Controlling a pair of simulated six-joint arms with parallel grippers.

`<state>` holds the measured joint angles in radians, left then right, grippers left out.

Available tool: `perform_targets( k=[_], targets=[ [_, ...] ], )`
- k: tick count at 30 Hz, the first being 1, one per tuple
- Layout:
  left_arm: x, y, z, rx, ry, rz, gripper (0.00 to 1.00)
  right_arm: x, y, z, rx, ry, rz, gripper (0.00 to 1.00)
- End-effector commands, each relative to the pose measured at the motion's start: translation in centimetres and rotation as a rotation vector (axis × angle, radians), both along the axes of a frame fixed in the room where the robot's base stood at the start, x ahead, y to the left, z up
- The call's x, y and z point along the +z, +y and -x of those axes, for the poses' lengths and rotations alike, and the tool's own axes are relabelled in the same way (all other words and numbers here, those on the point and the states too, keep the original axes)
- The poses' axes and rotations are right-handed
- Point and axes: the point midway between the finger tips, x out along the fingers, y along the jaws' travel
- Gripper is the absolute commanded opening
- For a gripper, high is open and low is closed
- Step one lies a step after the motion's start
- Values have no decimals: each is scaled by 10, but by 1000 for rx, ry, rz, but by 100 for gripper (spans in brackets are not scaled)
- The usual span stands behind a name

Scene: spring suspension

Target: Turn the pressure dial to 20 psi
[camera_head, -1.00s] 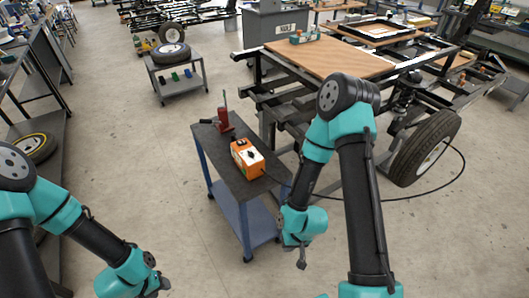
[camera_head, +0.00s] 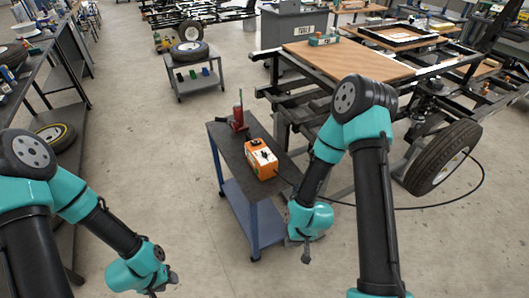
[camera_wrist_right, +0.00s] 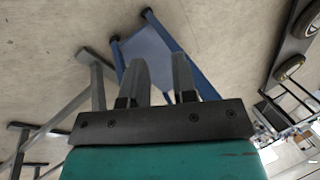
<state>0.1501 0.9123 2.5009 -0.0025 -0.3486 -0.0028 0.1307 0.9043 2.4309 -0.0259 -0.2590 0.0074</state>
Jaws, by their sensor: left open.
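An orange box (camera_head: 262,165) with dark controls on its top, seemingly the one with the pressure dial, stands on a small cart. The controls are too small to tell the dial or its reading. My right gripper (camera_head: 306,256) hangs to the right of the cart and lower in the picture, apart from the box. In the right wrist view its two fingers (camera_wrist_right: 161,70) stand apart with nothing between them. My left gripper (camera_head: 170,283) is open and empty at the lower left, well away from the cart.
The cart (camera_head: 228,144) has a dark top and blue legs; a red tool (camera_head: 238,119) stands on it. A black hose (camera_head: 440,206) curves from the cart side towards a vehicle wheel (camera_head: 445,158). A shelf (camera_head: 75,60) lines the left. Floor is clear between.

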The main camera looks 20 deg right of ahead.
Motion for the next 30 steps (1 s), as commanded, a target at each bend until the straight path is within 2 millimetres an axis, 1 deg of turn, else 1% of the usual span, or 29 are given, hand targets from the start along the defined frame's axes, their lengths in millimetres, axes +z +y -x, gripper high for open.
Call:
perform_targets(
  k=[1, 2, 4, 5, 6, 8, 9, 11, 12, 14, 15, 17, 18, 20, 21, 23, 24, 27, 30],
  targets=[
    [0, 0, 0, 0, 0, 0, 43, 2, 2, -19, 19, -10, 0, 31],
    [0, 0, 0, 0, 0, 0, 43, 4, 4, -30, 33, -12, -1, 34],
    [0, 0, 0, 0, 0, 0, 43, 10, 8, -60, 70, -15, 1, 40],
    [0, 0, 0, 0, 0, 0, 43, 14, 9, -74, 86, -17, 3, 40],
    [0, 0, 0, 0, 0, 0, 43, 20, 11, -94, 110, -18, 8, 40],
    [0, 0, 0, 0, 0, 0, 43, 31, 14, -122, 145, -18, 19, 40],
    [0, 0, 0, 0, 0, 0, 43, 40, 15, -140, 168, -20, 29, 40],
    [0, 0, 0, 0, 0, 0, 43, 56, 17, -167, 200, -22, 46, 40],
    [0, 0, 0, 0, 0, 0, 43, 67, 18, -184, 219, -20, 59, 40],
    [0, 0, 0, 0, 0, 0, 43, 86, 20, -209, 249, -20, 83, 40],
    [0, 0, 0, 0, 0, 0, 43, 100, 20, -225, 266, -20, 101, 40],
    [0, 0, 0, 0, 0, 0, 43, 124, 20, -248, 288, -19, 130, 40],
    [0, 0, 0, 0, 0, 0, 43, 141, 20, -262, 301, -19, 152, 40],
    [0, 0, 0, 0, 0, 0, 43, 167, 20, -282, 319, -18, 184, 40],
    [0, 0, 0, 0, 0, 0, 43, 186, 20, -294, 327, -16, 208, 40],
    [0, 0, 0, 0, 0, 0, 43, 215, 19, -311, 337, -14, 244, 40],
    [0, 0, 0, 0, 0, 0, 43, 234, 18, -320, 338, -12, 267, 40],
    [0, 0, 0, 0, 0, 0, 43, 274, 15, -335, 342, -5, 314, 40],
    [0, 0, 0, 0, 0, 0, 43, 299, 14, -342, 341, 1, 345, 40]
  ],
)
